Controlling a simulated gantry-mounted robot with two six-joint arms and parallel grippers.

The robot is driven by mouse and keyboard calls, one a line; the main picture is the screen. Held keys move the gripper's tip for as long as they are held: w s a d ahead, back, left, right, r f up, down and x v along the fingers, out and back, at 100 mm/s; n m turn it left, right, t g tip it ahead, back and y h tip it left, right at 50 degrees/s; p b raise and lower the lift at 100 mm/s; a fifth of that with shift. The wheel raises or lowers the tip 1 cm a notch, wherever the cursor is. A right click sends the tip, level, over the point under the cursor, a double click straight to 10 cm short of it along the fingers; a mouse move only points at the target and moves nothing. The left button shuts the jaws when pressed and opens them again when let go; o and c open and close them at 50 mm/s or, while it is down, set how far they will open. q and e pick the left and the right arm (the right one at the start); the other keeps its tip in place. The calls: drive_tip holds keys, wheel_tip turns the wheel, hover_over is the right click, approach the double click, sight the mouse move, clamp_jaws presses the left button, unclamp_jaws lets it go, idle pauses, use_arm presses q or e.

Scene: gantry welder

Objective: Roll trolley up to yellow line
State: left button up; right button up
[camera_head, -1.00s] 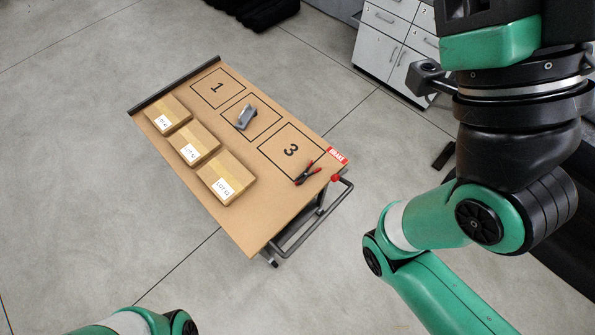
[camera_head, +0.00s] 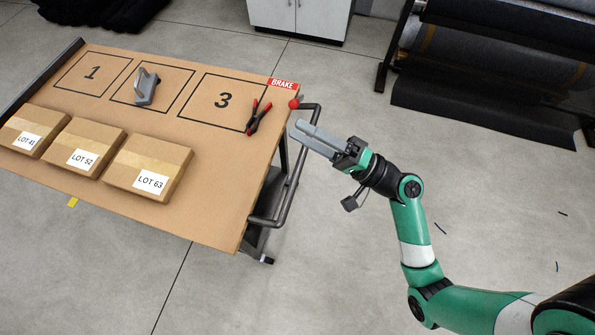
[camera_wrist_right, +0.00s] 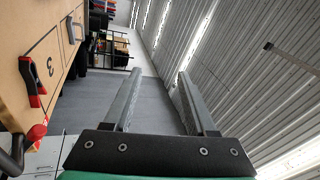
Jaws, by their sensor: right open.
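The trolley (camera_head: 215,215) has a brown top and fills the left of the head view. Its dark tube handle (camera_head: 291,185) is on the right end. A red ball knob (camera_head: 294,103) sits by the BRAKE label (camera_head: 283,85) at the top's right corner. My right gripper (camera_head: 301,129) is open and empty, beside the knob and handle and apart from the knob. In the right wrist view its two fingers (camera_wrist_right: 157,77) stand apart, with the trolley top at left. A small yellow patch (camera_head: 73,202) shows on the floor at the trolley's near edge; the rest is hidden. My left gripper is out of view.
Three boxes, LOT 41 (camera_head: 28,130), LOT 52 (camera_head: 85,147) and LOT 63 (camera_head: 149,168), lie on the top. A grey handled tool (camera_head: 146,87) and a red-black clamp (camera_head: 258,117) lie there too. A cabinet (camera_head: 300,15) and dark rolls (camera_head: 500,60) stand behind. Floor at front is clear.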

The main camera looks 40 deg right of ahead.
sight(302, 158)
drive_tip(key=shift+s+d+f+m+h+b, duration=1.1)
drive_tip(key=shift+f+b, duration=0.8)
drive_tip(key=shift+f, duration=2.15)
drive_tip(key=shift+s+d+f+m+h+b, duration=1)
drive_tip(key=shift+f+b, duration=0.85)
drive_tip(key=shift+f, duration=2.25)
drive_tip(key=shift+s+d+f+m+h+b, duration=1.05)
drive_tip(key=shift+f+b, duration=0.85)
drive_tip(key=shift+f, duration=2.15)
drive_tip(key=shift+h, duration=0.25)
drive_tip(key=x, duration=1.2)
drive_tip(key=shift+s+a, duration=0.1)
drive_tip(key=shift+a, duration=0.1)
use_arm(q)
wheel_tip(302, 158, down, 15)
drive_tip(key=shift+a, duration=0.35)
use_arm(e)
drive_tip(key=shift+c, duration=0.2)
clamp_jaws()
